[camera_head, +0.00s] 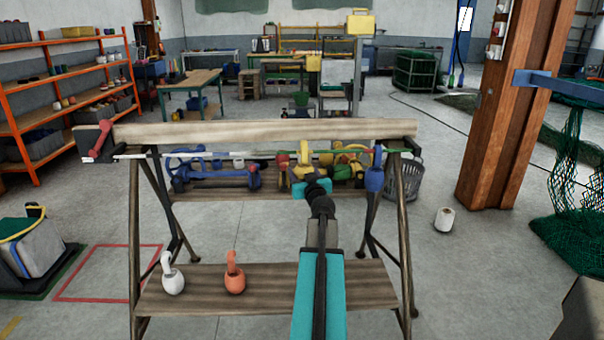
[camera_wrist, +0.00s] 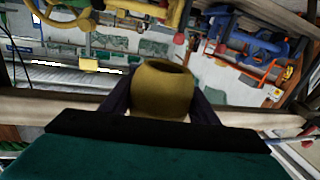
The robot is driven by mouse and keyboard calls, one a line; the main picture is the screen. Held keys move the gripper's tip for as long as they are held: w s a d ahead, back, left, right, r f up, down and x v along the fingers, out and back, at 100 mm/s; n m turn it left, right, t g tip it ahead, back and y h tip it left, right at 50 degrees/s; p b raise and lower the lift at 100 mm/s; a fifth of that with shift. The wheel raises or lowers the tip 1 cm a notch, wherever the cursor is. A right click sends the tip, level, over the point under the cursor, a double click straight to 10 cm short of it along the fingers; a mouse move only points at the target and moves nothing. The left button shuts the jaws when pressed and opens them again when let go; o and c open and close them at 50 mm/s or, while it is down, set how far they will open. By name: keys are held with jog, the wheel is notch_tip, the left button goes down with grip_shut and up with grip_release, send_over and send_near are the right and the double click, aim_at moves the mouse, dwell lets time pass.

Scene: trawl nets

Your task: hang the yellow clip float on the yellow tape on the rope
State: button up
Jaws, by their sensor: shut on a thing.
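My gripper (camera_head: 314,188) is in front of the rope at the middle right of the wooden stand. It is shut on the yellow clip float, whose rounded yellow body (camera_wrist: 162,92) shows between the dark fingers in the wrist view. In the head view the float is partly hidden by my gripper and blends with yellow gear behind. The pale rope (camera_head: 225,155) runs across the stand just below its top beam. I cannot pick out the yellow tape for certain, nor tell whether the float touches the rope.
A blue float (camera_head: 375,178) hangs near the rope's right end. Blue gear (camera_head: 215,178) and yellow gear (camera_head: 350,160) lie behind the rope. A white float (camera_head: 172,278) and an orange float (camera_head: 235,278) stand on the lower plank (camera_head: 200,305). The top beam (camera_head: 240,131) spans above.

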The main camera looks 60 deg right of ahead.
jog(key=shift+f+b, duration=0.8)
jog(key=shift+b, duration=0.1)
jog(key=o, duration=1.1)
jog(key=shift+o, duration=0.2)
jog(key=shift+a+f, duration=0.1)
